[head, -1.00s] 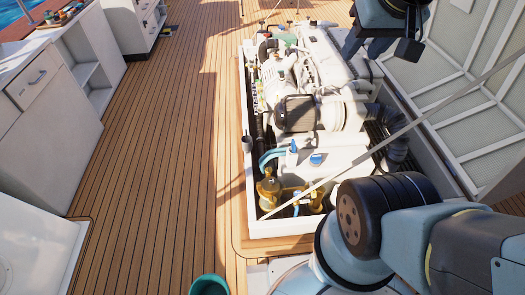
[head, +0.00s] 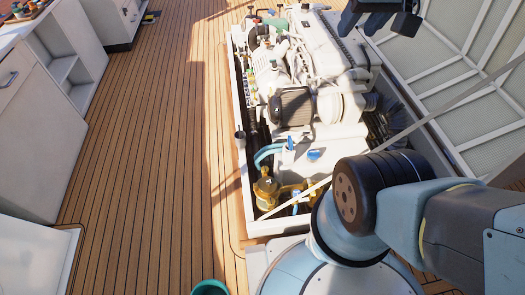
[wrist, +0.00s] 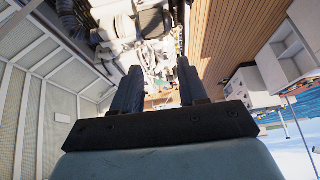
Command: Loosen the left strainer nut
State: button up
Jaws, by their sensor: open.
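The brass strainer (head: 265,190) stands at the near left corner of the engine hatch in the head view. A second brass part (head: 308,190) lies just right of it, partly hidden behind my arm. The nut on top of the left strainer is too small to make out clearly. My gripper (wrist: 157,72) is open and empty in the wrist view, its two dark fingers apart. In the head view my gripper (head: 378,14) is at the top edge, far above and right of the strainer, and partly cut off.
The white engine (head: 325,60) fills the hatch behind the strainer. A thin pale strut (head: 440,108) slants from the near left corner up to the right. A hatch lid (head: 450,75) stands open at right. A teal bucket (head: 210,288) is at the bottom edge. Deck (head: 170,120) at left is clear.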

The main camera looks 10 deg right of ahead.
jog(key=shift+o, duration=0.6)
jog(key=w+f+m+g, duration=0.1)
jog(key=w+f, duration=0.1)
jog(key=w, duration=0.4)
jog(key=w+a+f+g, duration=0.1)
jog(key=w+f, duration=0.2)
jog(key=w, duration=0.3)
jog(key=w+f+m+g, duration=0.1)
jog(key=w+f, duration=0.1)
jog(key=w, duration=0.3)
jog(key=w+a+f+m+g+y, duration=0.1)
jog(key=w+f, duration=0.5)
jog(key=f, duration=0.3)
jog(key=w+a+f+m+g, duration=0.1)
jog(key=w+f, duration=0.6)
jog(key=f, duration=0.1)
jog(key=m+g+y, duration=0.2)
jog(key=m+g, duration=0.2)
jog(key=m, duration=0.1)
send_near(265, 169)
jog(key=x, duration=0.9)
